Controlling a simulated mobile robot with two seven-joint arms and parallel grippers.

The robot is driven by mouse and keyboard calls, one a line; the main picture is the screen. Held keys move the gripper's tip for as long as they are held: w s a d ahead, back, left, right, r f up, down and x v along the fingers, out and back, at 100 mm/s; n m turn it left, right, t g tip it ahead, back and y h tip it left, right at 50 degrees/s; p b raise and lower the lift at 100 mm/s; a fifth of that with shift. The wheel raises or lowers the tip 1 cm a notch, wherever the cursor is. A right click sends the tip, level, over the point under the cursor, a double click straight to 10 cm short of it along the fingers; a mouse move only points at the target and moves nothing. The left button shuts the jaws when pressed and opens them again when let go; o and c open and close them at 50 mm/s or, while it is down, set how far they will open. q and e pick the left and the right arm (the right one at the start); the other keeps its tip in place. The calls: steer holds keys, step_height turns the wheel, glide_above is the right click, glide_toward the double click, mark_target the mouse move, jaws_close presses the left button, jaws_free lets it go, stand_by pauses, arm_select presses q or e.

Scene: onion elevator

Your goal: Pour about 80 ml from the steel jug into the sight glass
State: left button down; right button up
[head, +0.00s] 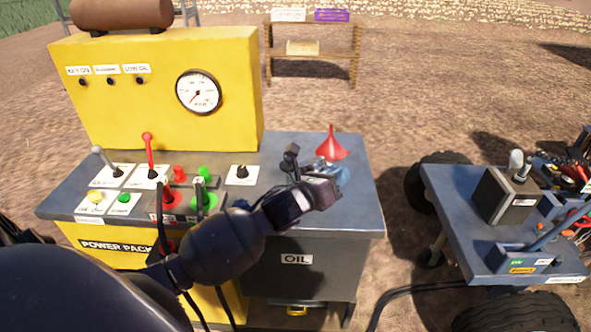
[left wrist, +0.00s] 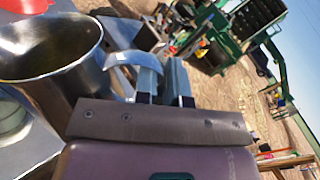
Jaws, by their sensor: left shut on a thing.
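The steel jug (left wrist: 50,50) is large at the upper left of the left wrist view, its wide mouth facing the camera's side. My left gripper (left wrist: 163,80) is shut on the jug's curved handle (left wrist: 122,58). In the head view my left gripper (head: 312,178) is over the right part of the grey bench top, and it hides most of the jug. I cannot make out the sight glass for certain. A pale round thing (left wrist: 12,122) at the left edge of the wrist view is cut off. My right gripper is not in view.
A red funnel (head: 331,145) stands on the bench just behind my gripper. A blue thing (head: 343,175) lies partly hidden beside it. The yellow power pack (head: 150,60) with levers and buttons is at left. A grey cart (head: 450,215) with boxes and tools stands at right.

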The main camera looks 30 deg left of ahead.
mark_target(334, 167)
arm_select(q)
steer(key=r, duration=0.1)
steer(key=a+r+n+p, duration=0.1)
steer(key=shift+w+a+r, duration=0.2)
steer(key=shift+r, duration=0.15)
steer(key=shift+w+a+r+n, duration=0.1)
steer(key=shift+a+r+n, duration=0.35)
steer(key=shift+n, duration=0.35)
steer(key=shift+a+n, duration=0.25)
steer(key=shift+n, duration=0.25)
steer(key=shift+w+a+n+b, duration=0.15)
steer(key=shift+a+n+b, duration=0.2)
steer(key=shift+n, duration=0.25)
steer(key=shift+a+r+n, duration=0.1)
steer(key=shift+a+n, duration=0.1)
steer(key=shift+n, duration=0.2)
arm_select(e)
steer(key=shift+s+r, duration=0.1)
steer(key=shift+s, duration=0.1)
arm_select(q)
steer(key=shift+w+a+n+b, duration=0.1)
steer(key=shift+a+n+b, duration=0.1)
steer(key=shift+n+b, duration=0.1)
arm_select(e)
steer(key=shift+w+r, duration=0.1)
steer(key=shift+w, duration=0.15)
arm_select(q)
steer(key=shift+a+r, duration=0.1)
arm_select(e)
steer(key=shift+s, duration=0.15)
